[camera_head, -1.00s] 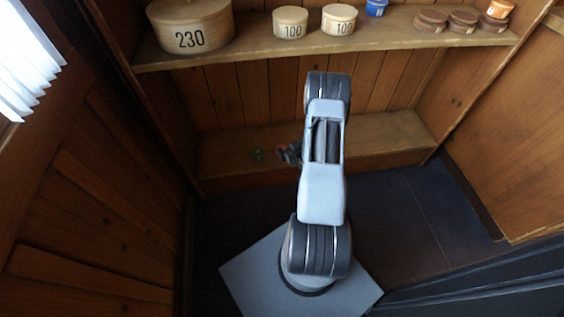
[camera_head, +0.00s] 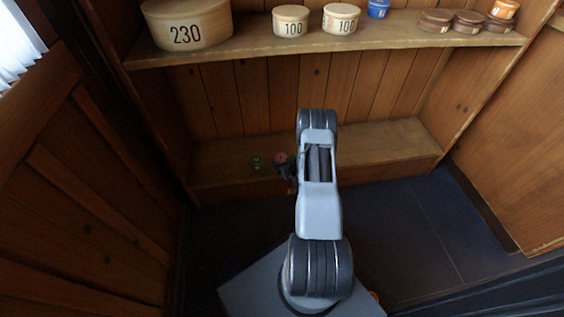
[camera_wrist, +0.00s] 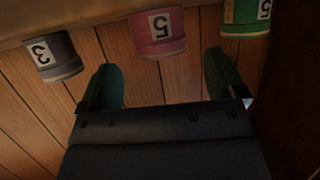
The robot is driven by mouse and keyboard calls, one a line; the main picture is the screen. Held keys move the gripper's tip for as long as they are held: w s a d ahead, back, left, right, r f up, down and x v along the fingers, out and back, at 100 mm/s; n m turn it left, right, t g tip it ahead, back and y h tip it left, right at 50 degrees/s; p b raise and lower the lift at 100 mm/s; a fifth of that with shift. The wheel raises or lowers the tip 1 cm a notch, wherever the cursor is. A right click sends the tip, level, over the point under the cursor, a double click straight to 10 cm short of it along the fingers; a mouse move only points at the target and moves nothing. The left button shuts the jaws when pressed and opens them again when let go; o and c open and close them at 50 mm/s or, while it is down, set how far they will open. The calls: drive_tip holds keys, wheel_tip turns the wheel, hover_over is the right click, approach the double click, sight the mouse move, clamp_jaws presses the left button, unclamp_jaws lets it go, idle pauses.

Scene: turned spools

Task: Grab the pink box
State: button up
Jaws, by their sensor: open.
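The pink box (camera_wrist: 158,34) is a small round box with a label reading 5, seen upside down in the wrist view. It sits ahead of my open gripper (camera_wrist: 165,82), roughly between the lines of its two dark fingers and apart from them. In the head view the pink box (camera_head: 281,158) is a small reddish spot on the lower shelf, just by the dark tip of my gripper (camera_head: 288,172). My arm hides part of that shelf.
A green box (camera_wrist: 246,16) stands on one side of the pink box and a grey box (camera_wrist: 54,55) on the other. The lower shelf's right part (camera_head: 390,140) is clear.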

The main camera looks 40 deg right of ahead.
sight(283, 160)
drive_tip(key=b+x, duration=0.2)
drive_tip(key=x, duration=0.1)
drive_tip(key=shift+w+f, duration=0.25)
drive_tip(key=shift+f, duration=0.1)
drive_tip(key=shift+w+f+b, duration=0.15)
drive_tip(key=shift+w+b, duration=0.2)
drive_tip(key=shift+w, duration=0.3)
drive_tip(key=c, duration=1)
